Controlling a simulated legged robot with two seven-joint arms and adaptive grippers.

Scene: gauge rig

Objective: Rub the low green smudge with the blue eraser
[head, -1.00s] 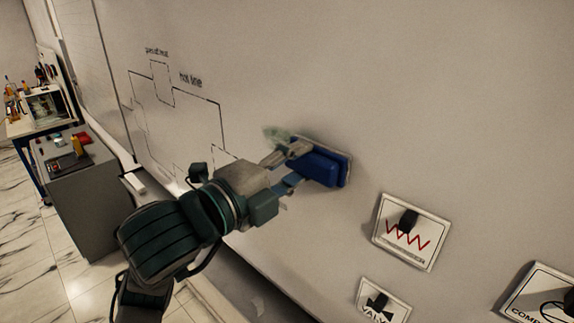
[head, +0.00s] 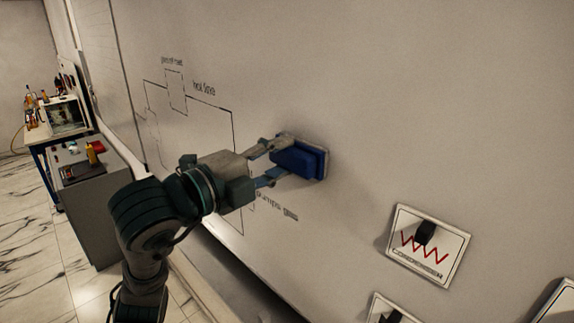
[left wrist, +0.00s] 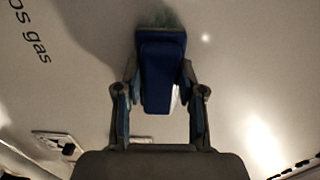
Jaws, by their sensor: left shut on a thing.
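The blue eraser (head: 299,160) is against the whiteboard, its pale pad side toward the board surface. It also shows in the left wrist view (left wrist: 160,75). My left gripper (head: 270,164) is shut on the eraser, one finger on each side. A faint green smudge (left wrist: 169,19) shows on the board just beyond the eraser's far end in the left wrist view. In the head view the smudge is hidden behind the eraser and fingers. Whether the pad is pressed firmly cannot be told. My right gripper is not in view.
The whiteboard (head: 380,90) carries a drawn line diagram left of the eraser and writing below it. A condenser card (head: 428,245) with a black knob is at lower right, with another card below. A grey cabinet (head: 92,200) and a workbench stand at left.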

